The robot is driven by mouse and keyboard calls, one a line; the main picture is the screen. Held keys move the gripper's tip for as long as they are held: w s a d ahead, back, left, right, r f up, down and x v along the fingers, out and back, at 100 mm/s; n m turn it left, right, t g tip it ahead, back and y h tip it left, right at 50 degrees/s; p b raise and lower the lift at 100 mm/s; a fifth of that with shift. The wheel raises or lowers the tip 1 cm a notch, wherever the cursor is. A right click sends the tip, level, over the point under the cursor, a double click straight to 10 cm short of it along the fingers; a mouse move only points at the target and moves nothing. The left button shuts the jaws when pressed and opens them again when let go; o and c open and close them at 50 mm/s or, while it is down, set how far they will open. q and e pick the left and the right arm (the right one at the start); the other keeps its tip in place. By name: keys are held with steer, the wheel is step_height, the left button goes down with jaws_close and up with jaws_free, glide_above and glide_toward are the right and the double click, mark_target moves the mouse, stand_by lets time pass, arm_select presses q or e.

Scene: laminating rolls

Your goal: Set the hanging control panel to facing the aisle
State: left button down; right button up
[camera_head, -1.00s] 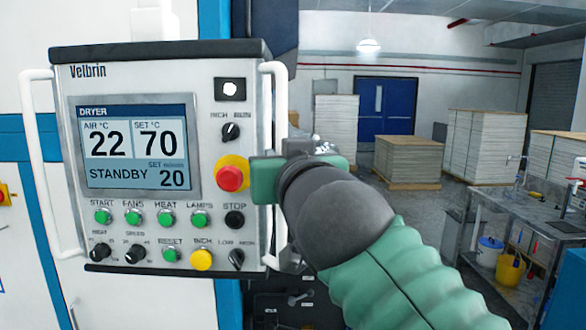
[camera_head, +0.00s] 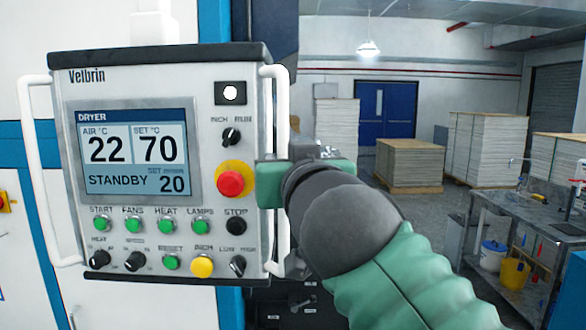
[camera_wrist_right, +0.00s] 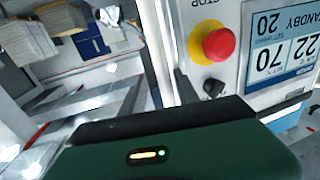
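The hanging control panel (camera_head: 150,75) fills the left of the head view, its screen and buttons turned towards me. It has a white handle (camera_head: 38,170) on its left side and another white handle (camera_head: 275,100) on its right side. My right gripper (camera_head: 268,183) is at the middle of the right handle, covering part of it. In the right wrist view, the panel (camera_wrist_right: 232,12) is at the upper right, and the handle (camera_wrist_right: 166,50) runs down behind the dark and green gripper housing. The fingertips are hidden, so their closure on the handle does not show. My left gripper is out of view.
A red emergency stop (camera_head: 231,184) sits near the right handle. A white and blue machine (camera_head: 205,20) stands behind the panel. The aisle to the right holds board stacks (camera_head: 408,165) and a metal bench (camera_head: 530,222) with buckets; grey floor lies between.

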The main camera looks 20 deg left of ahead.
steer(key=b+v, duration=0.4)
steer(key=v, duration=1.2)
steer(key=shift+s+d, duration=0.15)
steer(key=shift+d, duration=0.1)
steer(key=shift+a+f, duration=0.1)
steer(key=w+d+f+m+g+h+p, duration=0.15)
steer(key=w+d+f, duration=0.3)
steer(key=f, duration=0.65)
steer(key=w+d+f+g+h, duration=0.25)
steer(key=w+f, duration=0.25)
steer(key=f, duration=0.6)
steer(key=w+d+f+m+g+h, duration=0.1)
steer(key=w+d+f+h, duration=0.3)
steer(key=f, duration=0.7)
steer(key=s+d+f+m+g+h+p, duration=0.1)
steer(key=s+d+f+g, duration=0.1)
steer(key=d+f, duration=0.55)
steer(key=s+d+f+m+g+p, duration=0.15)
steer(key=d+f, duration=0.35)
steer(key=f, duration=0.6)
steer(key=s+d+f+g, duration=0.2)
steer(key=s+d+f, duration=0.1)
steer(key=s+f, duration=0.2)
steer(key=s+d+f+m+g, duration=0.1)
steer(key=s+d+f+g, duration=0.1)
steer(key=s+d+f, duration=0.2)
steer(key=s+f, duration=0.1)
steer(key=s, duration=0.2)
steer(key=shift+m+h, duration=0.3)
steer(key=shift+h, duration=0.1)
